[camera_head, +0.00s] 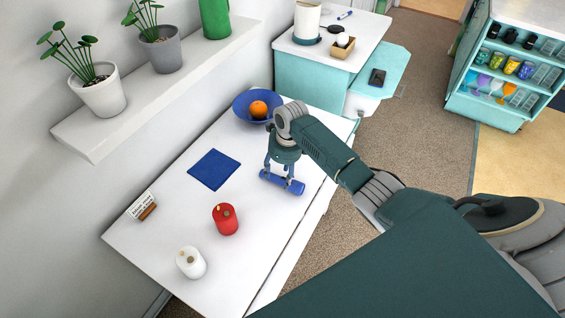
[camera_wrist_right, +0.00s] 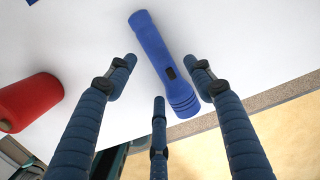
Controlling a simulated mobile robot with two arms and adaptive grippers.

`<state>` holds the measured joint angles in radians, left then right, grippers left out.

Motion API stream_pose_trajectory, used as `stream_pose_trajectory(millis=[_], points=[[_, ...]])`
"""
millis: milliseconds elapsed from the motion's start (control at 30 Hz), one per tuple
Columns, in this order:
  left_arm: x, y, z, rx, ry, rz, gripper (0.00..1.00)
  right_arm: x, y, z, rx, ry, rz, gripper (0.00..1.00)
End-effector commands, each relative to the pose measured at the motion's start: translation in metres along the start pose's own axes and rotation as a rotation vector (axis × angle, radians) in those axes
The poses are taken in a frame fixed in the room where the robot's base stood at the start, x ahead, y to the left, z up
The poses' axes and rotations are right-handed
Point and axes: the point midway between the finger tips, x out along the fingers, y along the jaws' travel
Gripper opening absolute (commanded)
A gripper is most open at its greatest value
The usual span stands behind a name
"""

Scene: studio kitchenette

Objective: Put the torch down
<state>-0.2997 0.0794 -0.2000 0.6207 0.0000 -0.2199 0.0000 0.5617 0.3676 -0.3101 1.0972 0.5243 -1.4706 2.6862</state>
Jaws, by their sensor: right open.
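The blue torch (camera_head: 282,182) lies on its side on the white tabletop, near the table's front edge. My right gripper (camera_head: 283,172) is directly above the torch in the head view. In the right wrist view its fingers (camera_wrist_right: 163,75) are spread apart, and I see no finger closed on the torch. My left gripper is not in view.
A blue cloth (camera_head: 214,169), a small sign (camera_head: 142,206) and a blue bowl (camera_head: 243,104) with an orange (camera_head: 258,109) are also there. A plant shelf (camera_head: 160,85) overhangs at left.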

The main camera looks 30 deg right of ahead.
Motion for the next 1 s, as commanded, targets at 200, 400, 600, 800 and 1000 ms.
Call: stream_pose_trajectory(millis=[200, 400, 600, 800, 1000], points=[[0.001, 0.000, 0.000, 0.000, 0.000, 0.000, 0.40, -0.049, -0.001, 0.001, 0.000, -0.004, -0.002, 0.53], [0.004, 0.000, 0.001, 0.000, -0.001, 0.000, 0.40, -0.082, 0.000, 0.001, -0.001, -0.002, -0.002, 0.53], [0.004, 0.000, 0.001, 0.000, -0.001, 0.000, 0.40, -0.095, 0.000, 0.000, 0.000, 0.000, -0.001, 0.53], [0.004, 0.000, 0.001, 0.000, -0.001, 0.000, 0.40, -0.095, 0.000, 0.000, 0.000, 0.001, -0.001, 0.53], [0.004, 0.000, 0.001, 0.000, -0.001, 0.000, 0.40, -0.095, 0.000, 0.000, 0.000, 0.001, 0.000, 0.53]])
